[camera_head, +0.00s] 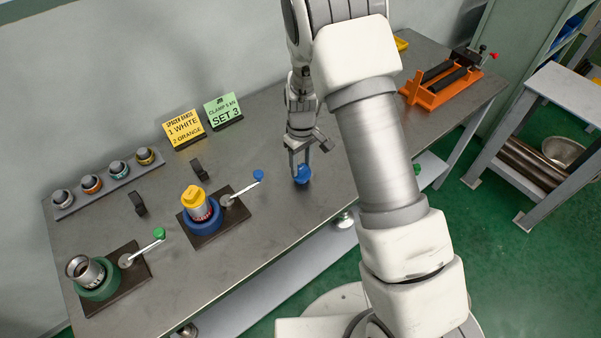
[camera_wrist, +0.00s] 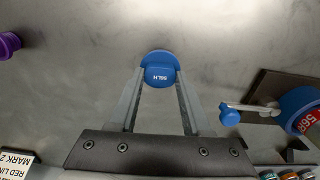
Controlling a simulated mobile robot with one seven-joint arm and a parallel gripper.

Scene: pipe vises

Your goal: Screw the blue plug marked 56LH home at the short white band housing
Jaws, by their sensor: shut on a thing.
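The blue plug (camera_head: 302,174) is between the fingers of my gripper (camera_head: 300,160), just over or on the bench; I cannot tell if it touches. An open-topped silver housing (camera_head: 82,268) stands in a green vise (camera_head: 100,290) at the front left. Another housing (camera_head: 203,210) stands in a blue vise (camera_head: 205,222), with a yellow plug (camera_head: 193,196) on top and a red marking. No white band on either housing is clear from here.
A rack (camera_head: 108,190) at the back left holds several small banded pieces. A yellow sign (camera_head: 184,130) and a green sign (camera_head: 224,111) stand behind. Vise levers have a green knob (camera_head: 159,233) and a blue knob (camera_head: 258,175). An orange fixture (camera_head: 440,85) is right.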

